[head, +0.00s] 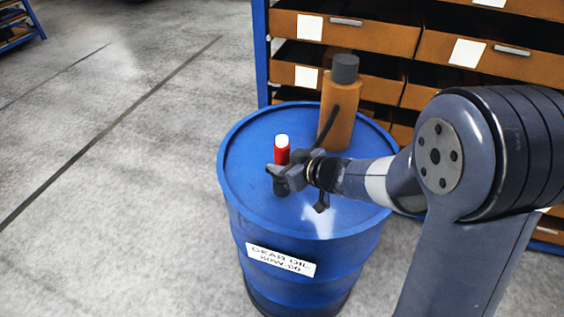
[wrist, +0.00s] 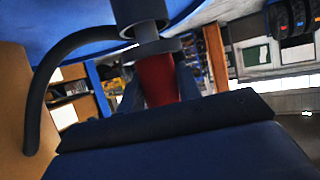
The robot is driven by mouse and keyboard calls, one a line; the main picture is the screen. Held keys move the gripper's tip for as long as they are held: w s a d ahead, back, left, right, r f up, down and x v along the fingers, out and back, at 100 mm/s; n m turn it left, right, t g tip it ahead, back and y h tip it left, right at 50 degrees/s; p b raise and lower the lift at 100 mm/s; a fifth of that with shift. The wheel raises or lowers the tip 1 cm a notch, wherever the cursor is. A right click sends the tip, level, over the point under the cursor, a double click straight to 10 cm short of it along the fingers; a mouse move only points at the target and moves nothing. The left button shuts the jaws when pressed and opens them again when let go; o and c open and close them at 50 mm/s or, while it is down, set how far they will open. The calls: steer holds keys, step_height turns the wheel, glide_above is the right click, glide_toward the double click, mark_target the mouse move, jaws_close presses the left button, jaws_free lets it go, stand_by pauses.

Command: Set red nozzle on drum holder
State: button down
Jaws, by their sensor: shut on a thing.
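The red nozzle (head: 282,156) with a white tip stands upright above the near left part of the blue drum's (head: 247,185) top. My gripper (head: 279,174) is shut on it from the right. The nozzle's red body also shows between the fingers in the wrist view (wrist: 158,82). A dark round piece (head: 280,188), apparently the drum holder, shows just below the fingers. In the wrist view a dark cylinder (wrist: 138,12) with a narrower neck lines up with the nozzle. I cannot tell whether nozzle and holder touch.
A tan cylinder (head: 341,120) with a dark cap and a black hose (wrist: 38,95) stands behind on the drum. The hose curves close by the gripper in the wrist view. Shelves of brown bins (head: 480,50) stand behind; floor is clear at left.

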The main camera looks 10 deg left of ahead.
steer(key=shift+f+b, duration=0.55)
steer(key=shift+f, duration=0.25)
steer(key=c, duration=0.9)
jaws_free()
steer(key=p+v, duration=0.1)
steer(key=v, duration=1)
steer(key=shift+a, duration=0.1)
steer(key=b+x, duration=0.1)
steer(key=x, duration=0.9)
steer(key=shift+w+a+f, duration=0.15)
steer(key=shift+a+f, duration=0.05)
steer(key=shift+a, duration=0.05)
steer(key=shift+w+a+r, duration=0.1)
steer(key=shift+r, duration=0.1)
steer(key=shift+r+p, duration=0.2)
steer(key=shift+p, duration=0.1)
steer(key=shift+f, duration=0.2)
